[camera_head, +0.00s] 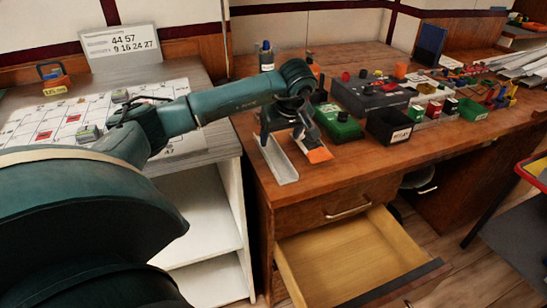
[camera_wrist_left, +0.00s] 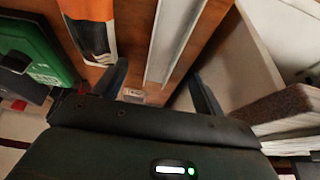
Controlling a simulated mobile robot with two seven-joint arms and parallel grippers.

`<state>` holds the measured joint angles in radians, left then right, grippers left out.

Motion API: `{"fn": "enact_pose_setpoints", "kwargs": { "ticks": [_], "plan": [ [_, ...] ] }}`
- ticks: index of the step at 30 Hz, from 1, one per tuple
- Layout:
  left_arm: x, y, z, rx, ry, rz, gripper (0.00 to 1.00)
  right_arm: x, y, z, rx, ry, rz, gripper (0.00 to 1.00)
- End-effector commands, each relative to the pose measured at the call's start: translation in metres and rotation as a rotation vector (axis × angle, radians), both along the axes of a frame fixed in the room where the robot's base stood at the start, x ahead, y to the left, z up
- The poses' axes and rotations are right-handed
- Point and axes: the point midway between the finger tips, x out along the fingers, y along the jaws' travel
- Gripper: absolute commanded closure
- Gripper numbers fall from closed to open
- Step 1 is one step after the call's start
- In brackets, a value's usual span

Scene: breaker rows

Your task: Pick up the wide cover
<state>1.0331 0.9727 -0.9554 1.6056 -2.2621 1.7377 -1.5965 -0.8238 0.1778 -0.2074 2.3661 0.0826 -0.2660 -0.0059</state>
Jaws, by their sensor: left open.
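A long pale grey channel-shaped strip (camera_head: 277,160) lies on the wooden desk near its left front corner; it looks like the wide cover, though no label on it can be read. In the left wrist view the strip (camera_wrist_left: 174,42) runs between my two fingers. My left gripper (camera_head: 289,128) is over the far part of the strip and hides it there. In the wrist view the left gripper (camera_wrist_left: 162,85) is open, with a finger on either side of the strip and nothing clamped. My right gripper is out of view.
An orange, white and black piece (camera_head: 318,155) lies just right of the strip. A green box (camera_head: 338,123) and a black bin (camera_head: 388,126) stand further right. Below the desk top a drawer (camera_head: 345,255) hangs open. A grey-topped white cabinet (camera_head: 200,215) adjoins on the left.

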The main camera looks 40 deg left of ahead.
Motion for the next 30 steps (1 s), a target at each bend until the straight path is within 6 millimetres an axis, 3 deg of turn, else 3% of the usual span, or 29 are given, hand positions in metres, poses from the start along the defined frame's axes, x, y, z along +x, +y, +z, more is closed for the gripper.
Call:
{"fn": "enact_pose_setpoints", "kwargs": {
  "ticks": [16,26,30],
  "plan": [
    [0.005,0.026,-0.057,-0.004,0.001,0.000,0.29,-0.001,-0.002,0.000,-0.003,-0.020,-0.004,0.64],
    [0.007,0.029,-0.063,-0.003,-0.001,-0.002,0.29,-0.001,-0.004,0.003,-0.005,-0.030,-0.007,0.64],
    [0.007,0.029,-0.063,-0.003,-0.001,-0.002,0.41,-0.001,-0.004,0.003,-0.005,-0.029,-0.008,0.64]
  ]
}}
